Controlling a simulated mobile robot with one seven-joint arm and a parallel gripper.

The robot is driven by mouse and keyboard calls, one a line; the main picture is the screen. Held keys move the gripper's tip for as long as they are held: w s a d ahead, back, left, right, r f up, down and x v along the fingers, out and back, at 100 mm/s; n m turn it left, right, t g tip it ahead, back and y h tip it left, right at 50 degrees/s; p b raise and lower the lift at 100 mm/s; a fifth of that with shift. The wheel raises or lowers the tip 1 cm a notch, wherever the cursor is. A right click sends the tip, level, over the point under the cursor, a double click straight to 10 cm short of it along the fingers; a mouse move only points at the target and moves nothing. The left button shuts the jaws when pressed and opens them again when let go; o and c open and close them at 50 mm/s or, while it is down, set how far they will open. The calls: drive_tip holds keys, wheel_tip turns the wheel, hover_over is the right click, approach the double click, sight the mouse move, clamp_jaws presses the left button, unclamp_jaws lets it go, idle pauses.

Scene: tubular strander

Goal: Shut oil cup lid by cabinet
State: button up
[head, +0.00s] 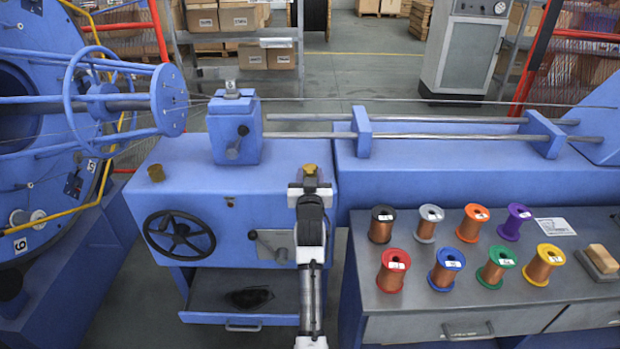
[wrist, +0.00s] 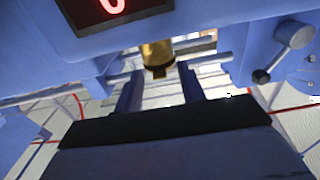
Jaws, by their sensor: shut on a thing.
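A brass oil cup (head: 310,169) stands at the right end of the blue machine housing, close to the grey cabinet with spools. My gripper (head: 309,187) is in front of it and partly covers it. In the wrist view the brass cup (wrist: 157,55) is at the top middle, and the two fingers of my gripper (wrist: 161,78) reach up to either side of its narrow end. The gripper is shut on the brass cup. The lid's angle cannot be made out. A second brass cup (head: 157,173) stands at the left end of the housing.
The grey cabinet (head: 400,325) at right bears several wire spools and a brush (head: 600,262). A black handwheel (head: 179,237) and a lever (head: 272,246) stick out of the housing front. A dark display with a red digit (wrist: 115,8) shows in the wrist view.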

drive_tip(key=shift+f+t+b, duration=0.4)
drive_tip(key=shift+f+b, duration=0.15)
drive_tip(key=shift+b, duration=1.05)
drive_tip(key=shift+r+t, duration=0.15)
drive_tip(key=shift+t, duration=0.15)
drive_tip(key=o, duration=1)
drive_tip(key=shift+s, duration=0.1)
drive_tip(key=s, duration=0.4)
drive_tip(key=s+f+b, duration=0.1)
drive_tip(key=s, duration=0.4)
drive_tip(key=s+f+b, duration=0.1)
drive_tip(key=s, duration=0.3)
drive_tip(key=shift+s, duration=0.3)
